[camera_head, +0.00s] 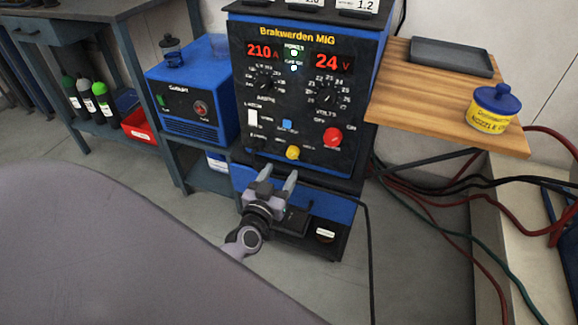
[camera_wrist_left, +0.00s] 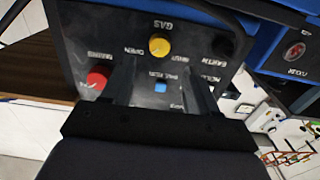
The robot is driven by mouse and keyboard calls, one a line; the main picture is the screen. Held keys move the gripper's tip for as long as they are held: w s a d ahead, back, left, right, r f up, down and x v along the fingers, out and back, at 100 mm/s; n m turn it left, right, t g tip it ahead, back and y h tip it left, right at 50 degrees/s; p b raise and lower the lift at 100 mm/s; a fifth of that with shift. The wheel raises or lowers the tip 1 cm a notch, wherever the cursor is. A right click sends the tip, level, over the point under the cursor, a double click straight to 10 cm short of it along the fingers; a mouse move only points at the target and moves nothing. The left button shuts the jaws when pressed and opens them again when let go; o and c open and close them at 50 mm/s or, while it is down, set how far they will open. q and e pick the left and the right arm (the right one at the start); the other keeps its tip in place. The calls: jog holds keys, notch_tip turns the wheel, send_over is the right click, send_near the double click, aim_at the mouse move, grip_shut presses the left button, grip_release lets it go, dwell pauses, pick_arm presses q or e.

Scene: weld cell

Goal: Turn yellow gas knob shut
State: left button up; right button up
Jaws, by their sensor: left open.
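The yellow gas knob (camera_head: 292,152) sits low on the front panel of the black and blue welder (camera_head: 240,90). My left gripper (camera_head: 278,176) is open and empty, just below and in front of the knob. In the left wrist view, which shows the panel upside down, the yellow knob (camera_wrist_left: 159,44) lies beyond the two fingertips (camera_wrist_left: 160,66), roughly centred between them and apart from both. The word GAS is above it there, with OPEN to its left and another label to its right. Which way the knob points is too small to tell. My right gripper is not in view.
A red knob (camera_head: 332,136) and a small blue button (camera_head: 287,125) sit near the yellow knob. A wooden shelf (camera_head: 400,95) with a yellow nozzle pot (camera_head: 494,106) juts out at right. A blue box unit (camera_head: 192,95) stands at left. Hoses (camera_head: 440,190) hang at right.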

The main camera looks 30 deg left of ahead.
aim_at(291, 155)
pick_arm(q)
jog(key=b+x, duration=0.1)
jog(key=x, duration=0.4)
jog(key=shift+w, duration=0.2)
jog(key=shift+w+a+b, duration=0.15)
jog(key=shift+w+b, duration=0.2)
jog(key=shift+w, duration=0.4)
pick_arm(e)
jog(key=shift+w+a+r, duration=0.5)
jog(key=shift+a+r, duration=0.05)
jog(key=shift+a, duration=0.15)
pick_arm(q)
jog(key=c, duration=1)
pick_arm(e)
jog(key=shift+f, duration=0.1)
